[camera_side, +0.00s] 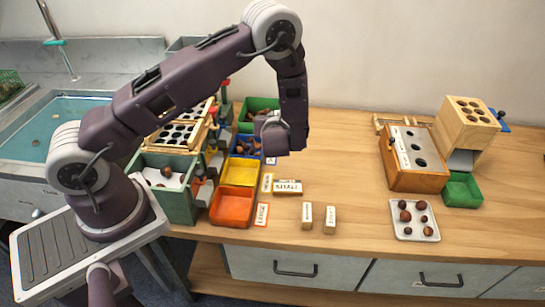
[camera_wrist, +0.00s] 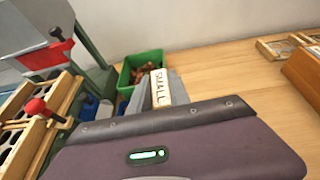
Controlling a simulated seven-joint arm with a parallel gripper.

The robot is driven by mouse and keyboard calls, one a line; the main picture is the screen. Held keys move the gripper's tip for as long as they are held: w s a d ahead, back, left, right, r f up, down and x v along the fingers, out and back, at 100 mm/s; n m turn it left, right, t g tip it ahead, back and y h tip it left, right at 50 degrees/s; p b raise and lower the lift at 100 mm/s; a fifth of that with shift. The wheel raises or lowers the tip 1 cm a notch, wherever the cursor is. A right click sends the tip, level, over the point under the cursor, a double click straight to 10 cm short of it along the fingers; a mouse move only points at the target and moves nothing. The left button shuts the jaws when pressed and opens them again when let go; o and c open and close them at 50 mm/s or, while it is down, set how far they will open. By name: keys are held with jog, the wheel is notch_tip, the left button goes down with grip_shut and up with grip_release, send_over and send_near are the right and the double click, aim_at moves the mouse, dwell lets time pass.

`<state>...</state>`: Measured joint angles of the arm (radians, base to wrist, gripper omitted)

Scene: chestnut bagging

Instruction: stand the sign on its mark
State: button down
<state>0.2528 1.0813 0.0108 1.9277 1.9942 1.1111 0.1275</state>
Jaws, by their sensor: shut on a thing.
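My gripper (camera_side: 262,121) is raised beside the green bin, at the back of the row of bins. In the wrist view my gripper (camera_wrist: 160,88) has its grey fingers closed around a white sign (camera_wrist: 161,90) reading SMALL, tilted in that picture. I cannot make the sign out in the side view. The green bin (camera_wrist: 152,57) holds chestnuts and lies just beyond the sign. In the side view it (camera_side: 259,103) is partly behind my gripper. Cards stand or lie beside the yellow bin (camera_side: 240,172) and the orange bin (camera_side: 232,207). I cannot pick out the sign's mark.
A blue bin (camera_side: 245,143) with chestnuts is in the row. A lettered block (camera_side: 288,186) and two small blocks (camera_side: 307,217) (camera_side: 330,219) are on the table. A white tray (camera_side: 415,233) with chestnuts and a wooden holed box (camera_side: 413,177) are right. The table's middle is clear.

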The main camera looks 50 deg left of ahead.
jog(key=shift+m+t+h, duration=0.3)
jog(key=shift+m+h, duration=0.1)
jog(key=a+f, duration=0.1)
jog(key=f, duration=0.4)
jog(key=w+a+f, duration=0.1)
jog(key=a+f, duration=0.1)
jog(key=f, duration=0.3)
jog(key=a+f, duration=0.2)
jog(key=f, duration=0.3)
jog(key=shift+w+f, duration=0.15)
jog(key=shift+f, duration=0.25)
jog(key=shift+f, duration=0.1)
